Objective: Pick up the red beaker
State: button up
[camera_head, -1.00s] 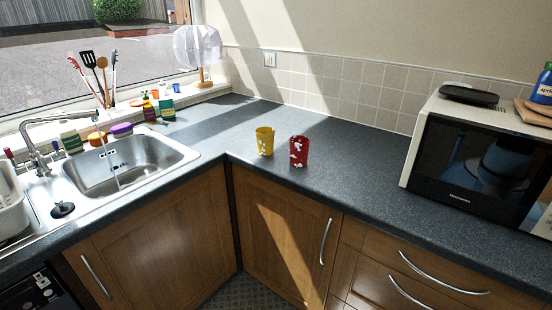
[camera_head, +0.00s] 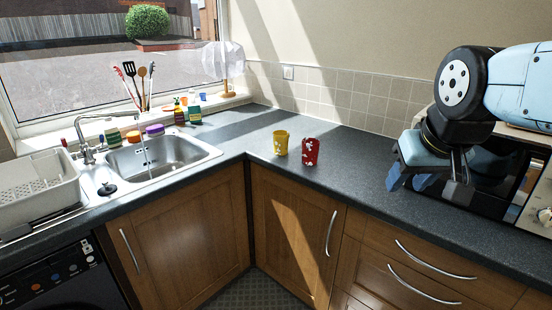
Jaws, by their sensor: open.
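The red beaker (camera_head: 310,153) with white patches stands upright on the dark worktop (camera_head: 345,172), near the inner corner of the counter. A yellow beaker (camera_head: 281,143) with pale patches stands just to its left, a small gap apart. My gripper (camera_head: 425,186) is at the right, in front of the microwave and well to the right of the red beaker.
A microwave (camera_head: 530,192) stands at the right, partly hidden by my arm. A sink (camera_head: 165,153) and a dish rack (camera_head: 38,190) are at the left. Bottles, a lamp (camera_head: 232,62) and utensils line the window sill. The worktop between beakers and microwave is clear.

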aim_at(310, 146)
jog(key=u, duration=0.5)
jog(key=i, duration=0.3)
jog(key=u, duration=0.85)
jog(key=i, duration=0.8)
jog(key=z, duration=0.55)
